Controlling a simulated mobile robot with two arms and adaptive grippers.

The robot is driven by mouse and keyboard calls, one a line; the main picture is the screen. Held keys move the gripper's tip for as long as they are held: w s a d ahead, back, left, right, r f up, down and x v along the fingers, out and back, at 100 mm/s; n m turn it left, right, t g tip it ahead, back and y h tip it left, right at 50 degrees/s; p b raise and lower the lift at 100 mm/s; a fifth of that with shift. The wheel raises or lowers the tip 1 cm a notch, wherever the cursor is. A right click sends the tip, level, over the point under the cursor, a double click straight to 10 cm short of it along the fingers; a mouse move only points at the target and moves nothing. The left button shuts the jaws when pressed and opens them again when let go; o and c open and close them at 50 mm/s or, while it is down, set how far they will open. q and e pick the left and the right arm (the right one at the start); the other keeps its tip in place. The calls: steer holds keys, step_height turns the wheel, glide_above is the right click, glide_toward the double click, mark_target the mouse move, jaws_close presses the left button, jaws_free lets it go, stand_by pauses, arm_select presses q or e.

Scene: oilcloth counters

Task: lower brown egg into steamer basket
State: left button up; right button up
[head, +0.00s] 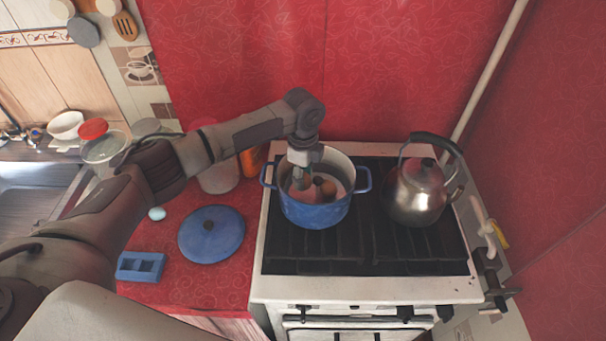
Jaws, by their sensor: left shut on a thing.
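The blue pot (314,215) stands on the left part of the stove with its lid off. My left gripper (308,184) reaches down inside the pot's rim from above. It is shut on the brown egg (327,188), which shows as a small brown rounded patch at the fingertips. The steamer basket inside the pot is hard to make out behind the gripper and rim. I cannot tell whether the egg touches it. My right gripper is not in view.
A steel kettle (416,193) stands on the stove to the right of the pot. On the red counter at left lie a blue lid (211,235), a pale blue egg (157,214) and a blue holder (141,266) with square openings. Jars stand behind my left arm.

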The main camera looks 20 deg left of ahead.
mark_target(317, 190)
arm_select(q)
steer(key=shift+f+b, duration=0.75)
steer(key=shift+f, duration=0.8)
stand_by(0.4)
steer(key=o, duration=0.8)
